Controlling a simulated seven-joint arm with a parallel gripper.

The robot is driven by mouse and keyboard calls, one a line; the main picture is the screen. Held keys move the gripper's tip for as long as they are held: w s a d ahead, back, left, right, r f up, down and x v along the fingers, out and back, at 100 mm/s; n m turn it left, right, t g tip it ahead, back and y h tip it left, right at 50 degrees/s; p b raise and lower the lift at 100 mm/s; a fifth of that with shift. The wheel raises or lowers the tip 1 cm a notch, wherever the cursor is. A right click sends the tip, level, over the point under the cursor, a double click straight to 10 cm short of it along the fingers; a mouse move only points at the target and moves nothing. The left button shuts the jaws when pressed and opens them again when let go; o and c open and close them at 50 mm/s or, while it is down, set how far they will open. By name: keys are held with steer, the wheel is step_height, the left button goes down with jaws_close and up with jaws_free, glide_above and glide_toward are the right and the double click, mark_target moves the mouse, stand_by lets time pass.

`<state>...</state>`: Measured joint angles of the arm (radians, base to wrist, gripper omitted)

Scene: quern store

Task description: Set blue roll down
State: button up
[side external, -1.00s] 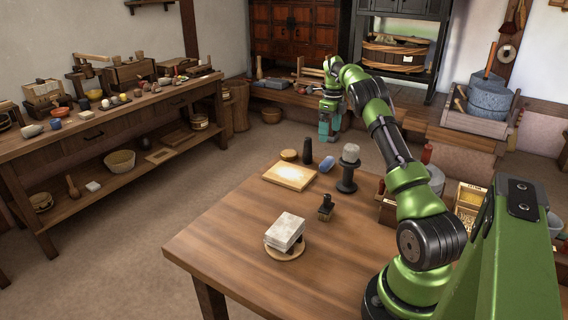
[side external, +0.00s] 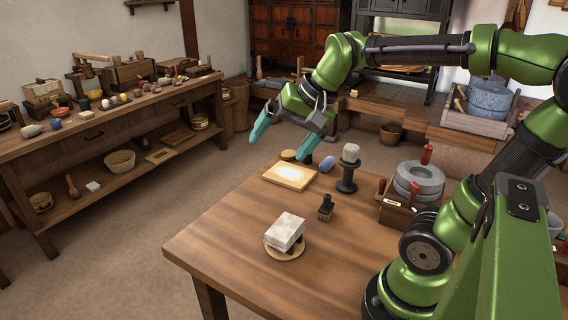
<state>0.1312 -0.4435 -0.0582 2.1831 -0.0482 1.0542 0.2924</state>
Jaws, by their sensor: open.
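A small blue roll (side external: 327,163) lies on the wooden table (side external: 215,237), just right of the far corner of a light-topped board (side external: 290,175) and left of a dark stand with a pale knob (side external: 348,170). My gripper (side external: 279,150) is open, with teal fingers spread wide and nothing between them. In the picture it is up and left of the roll, above the table's far end; its exact height cannot be told. Its right finger covers the spot where a dark upright peg stood.
A pale block stack (side external: 286,231) sits on a round wooden board. A dark brush-like tool (side external: 325,207) stands nearby. Grey stone rings (side external: 419,180) and a wooden box of tools are at right. The table's near left is clear. A loaded side bench (side external: 95,130) stands at left.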

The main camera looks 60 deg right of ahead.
steer(key=s+a+f+n+t, duration=0.1)
steer(key=s+a+f+n, duration=0.3)
steer(key=s+a+n, duration=0.1)
steer(key=shift+s+a+n+y, duration=0.25)
steer(key=shift+s+n, duration=0.25)
steer(key=shift+s, duration=0.25)
steer(key=shift+r, duration=0.1)
stand_by(0.4)
